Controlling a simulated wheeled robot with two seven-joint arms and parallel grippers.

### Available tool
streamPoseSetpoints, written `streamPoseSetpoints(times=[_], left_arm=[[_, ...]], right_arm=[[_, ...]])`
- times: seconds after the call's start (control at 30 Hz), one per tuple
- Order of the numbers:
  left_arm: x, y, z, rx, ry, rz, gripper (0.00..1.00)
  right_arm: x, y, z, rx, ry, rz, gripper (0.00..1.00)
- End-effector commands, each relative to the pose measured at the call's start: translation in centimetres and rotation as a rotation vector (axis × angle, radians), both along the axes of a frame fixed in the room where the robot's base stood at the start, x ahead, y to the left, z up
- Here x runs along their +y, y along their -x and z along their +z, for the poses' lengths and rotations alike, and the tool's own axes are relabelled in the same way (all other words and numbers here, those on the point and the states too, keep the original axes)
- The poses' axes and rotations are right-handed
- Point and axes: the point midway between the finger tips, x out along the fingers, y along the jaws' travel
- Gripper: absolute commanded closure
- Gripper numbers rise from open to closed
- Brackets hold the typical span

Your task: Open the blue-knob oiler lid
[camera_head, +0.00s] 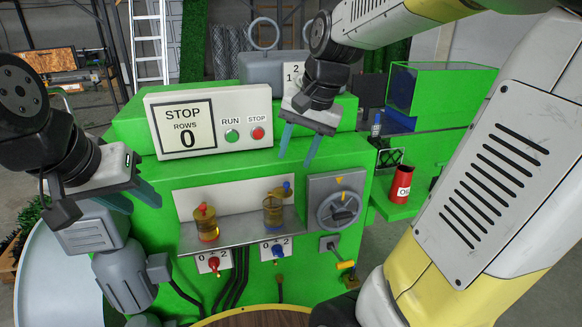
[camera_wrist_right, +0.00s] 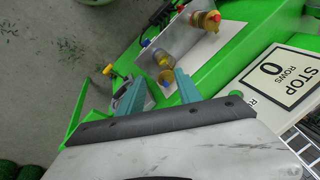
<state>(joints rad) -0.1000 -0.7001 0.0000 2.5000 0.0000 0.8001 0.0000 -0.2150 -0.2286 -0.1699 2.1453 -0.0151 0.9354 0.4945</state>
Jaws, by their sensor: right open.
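My left gripper (camera_head: 145,206) is open and empty at the left.
A red-knob oiler (camera_head: 206,223) stands left of the blue-knob one. A rotary dial (camera_head: 339,208) is to the right, with red (camera_head: 214,264) and blue (camera_head: 277,251) valves below. A STOP display (camera_head: 205,120) stands behind. A red can (camera_head: 401,184) is further right.

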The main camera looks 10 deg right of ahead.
Motion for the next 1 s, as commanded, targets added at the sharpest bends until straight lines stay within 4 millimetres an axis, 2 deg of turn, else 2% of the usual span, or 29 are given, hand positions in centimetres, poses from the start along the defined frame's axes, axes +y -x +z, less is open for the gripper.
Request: streamPoseSetpoints(times=[0.2,0.5,0.7,1.0], left_arm=[[0.0,0.0,0.0,0.000,0.000,0.000,0.64],[0.0,0.0,0.0,0.000,0.000,0.000,0.64],[0.0,0.0,0.0,0.000,0.000,0.000,0.64],[0.0,0.0,0.0,0.000,0.000,0.000,0.64]], right_arm=[[0.3,3.7,0.9,-0.110,0.033,0.140,0.59],[0.9,7.9,0.9,-0.247,0.112,0.313,0.59],[1.1,9.5,0.6,-0.296,0.154,0.379,0.59],[1.2,9.8,0.6,-0.311,0.166,0.399,0.59]])
